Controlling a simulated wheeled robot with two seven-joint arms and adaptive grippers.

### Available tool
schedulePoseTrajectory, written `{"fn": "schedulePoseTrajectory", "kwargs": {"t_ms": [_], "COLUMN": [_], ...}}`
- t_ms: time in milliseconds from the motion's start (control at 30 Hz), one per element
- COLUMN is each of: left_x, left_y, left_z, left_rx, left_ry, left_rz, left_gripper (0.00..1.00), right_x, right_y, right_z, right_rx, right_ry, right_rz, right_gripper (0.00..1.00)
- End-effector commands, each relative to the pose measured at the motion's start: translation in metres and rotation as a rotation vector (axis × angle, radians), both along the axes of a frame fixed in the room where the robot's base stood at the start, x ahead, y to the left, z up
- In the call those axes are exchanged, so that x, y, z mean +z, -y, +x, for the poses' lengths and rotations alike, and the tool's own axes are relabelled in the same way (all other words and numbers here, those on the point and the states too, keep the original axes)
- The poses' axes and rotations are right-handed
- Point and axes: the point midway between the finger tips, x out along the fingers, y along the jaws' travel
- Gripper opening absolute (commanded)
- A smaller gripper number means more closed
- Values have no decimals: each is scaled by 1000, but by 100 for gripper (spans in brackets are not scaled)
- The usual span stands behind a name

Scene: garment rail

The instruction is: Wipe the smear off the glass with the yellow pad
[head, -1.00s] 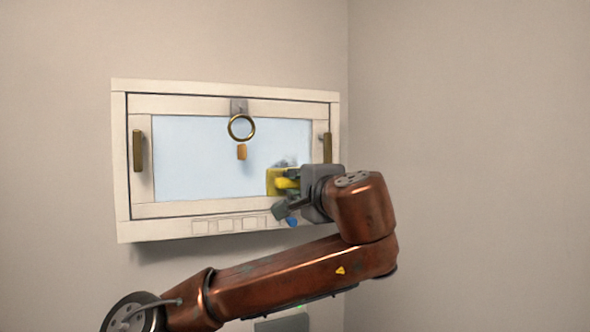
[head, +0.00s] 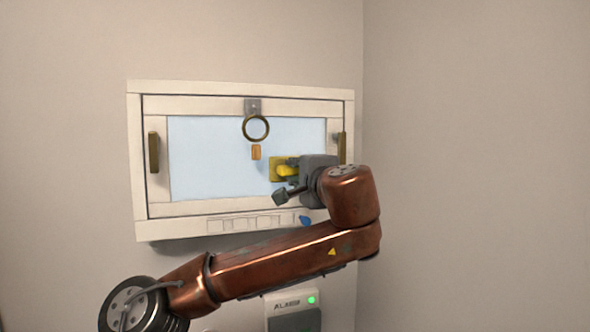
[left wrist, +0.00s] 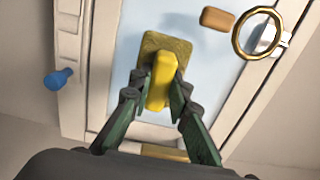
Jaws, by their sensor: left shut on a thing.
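The yellow pad (head: 277,178) has a raised yellow grip and lies against the pale blue glass (head: 205,150), toward its right side. The left wrist view shows the pad's flat base (left wrist: 152,44) and its brighter grip (left wrist: 163,70). My left gripper (left wrist: 160,84) is shut on that grip, one finger on each side. In the head view my left gripper (head: 290,180) covers the lower right of the glass. I see no clear smear now; the pad and gripper hide part of the pane. My right gripper is not in view.
A brass ring (head: 256,127) hangs at the frame's top middle, above an orange-brown block (head: 256,152). Handles (head: 154,152) stand at both sides. A blue knob-like piece (head: 305,221) is at the lower right edge. An alarm box (head: 292,303) sits below.

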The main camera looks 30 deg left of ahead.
Motion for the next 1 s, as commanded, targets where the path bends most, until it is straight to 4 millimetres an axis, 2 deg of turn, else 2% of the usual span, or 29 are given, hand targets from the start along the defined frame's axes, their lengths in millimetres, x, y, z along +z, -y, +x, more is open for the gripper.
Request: {"fn": "schedulePoseTrajectory", "kwargs": {"t_ms": [1000], "left_x": [0], "left_y": [-7], "left_z": [5], "left_rx": [1], "left_ry": [-1], "left_rz": [-1], "left_gripper": [0], "right_x": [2], "right_y": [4], "right_z": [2], "right_rx": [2], "right_ry": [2], "right_rz": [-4], "right_gripper": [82]}}
